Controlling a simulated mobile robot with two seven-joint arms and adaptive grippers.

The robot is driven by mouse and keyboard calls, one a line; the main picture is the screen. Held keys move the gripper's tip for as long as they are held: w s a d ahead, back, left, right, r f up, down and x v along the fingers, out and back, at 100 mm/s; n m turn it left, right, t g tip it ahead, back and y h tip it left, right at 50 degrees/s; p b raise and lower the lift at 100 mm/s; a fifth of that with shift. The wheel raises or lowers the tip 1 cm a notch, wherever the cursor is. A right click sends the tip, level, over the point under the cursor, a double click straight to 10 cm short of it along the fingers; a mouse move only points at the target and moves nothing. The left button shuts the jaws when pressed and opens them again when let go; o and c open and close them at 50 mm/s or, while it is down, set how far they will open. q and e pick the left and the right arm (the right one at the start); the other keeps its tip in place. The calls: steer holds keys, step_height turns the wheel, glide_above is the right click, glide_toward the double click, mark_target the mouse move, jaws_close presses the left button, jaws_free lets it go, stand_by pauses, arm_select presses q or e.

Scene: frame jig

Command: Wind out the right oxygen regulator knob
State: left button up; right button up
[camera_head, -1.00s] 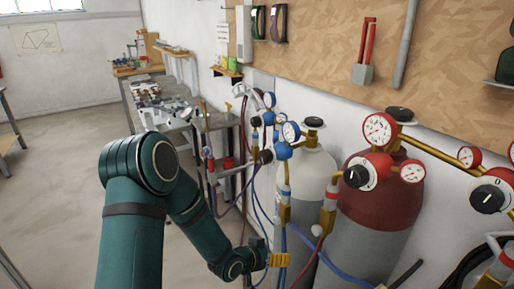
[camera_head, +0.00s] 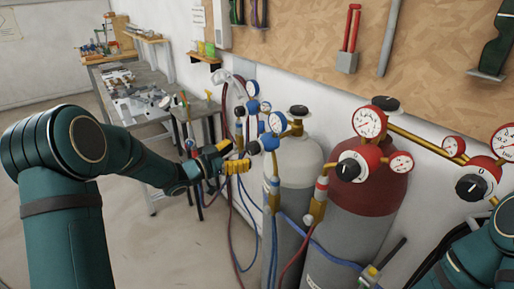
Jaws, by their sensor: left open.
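The right oxygen regulator (camera_head: 270,142) is blue, with a white-faced gauge (camera_head: 277,122), on the grey cylinder with a pale top (camera_head: 295,172). Its dark knob (camera_head: 254,148) faces left, toward my left gripper. My left gripper (camera_head: 240,154) has yellow fingers and is open, with its fingertips just left of the knob. I cannot tell whether they touch it.
Another blue-gauged regulator (camera_head: 252,106) sits behind and left. A dark red cylinder (camera_head: 375,195) with red regulators (camera_head: 372,158) stands to the right. Blue and red hoses (camera_head: 240,235) hang below my left gripper. A cluttered metal bench (camera_head: 130,95) stands at the back left.

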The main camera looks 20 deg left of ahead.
mark_target(257, 147)
arm_select(q)
steer(key=x, duration=0.7)
steer(key=shift+w, duration=0.1)
steer(key=c, duration=1.3)
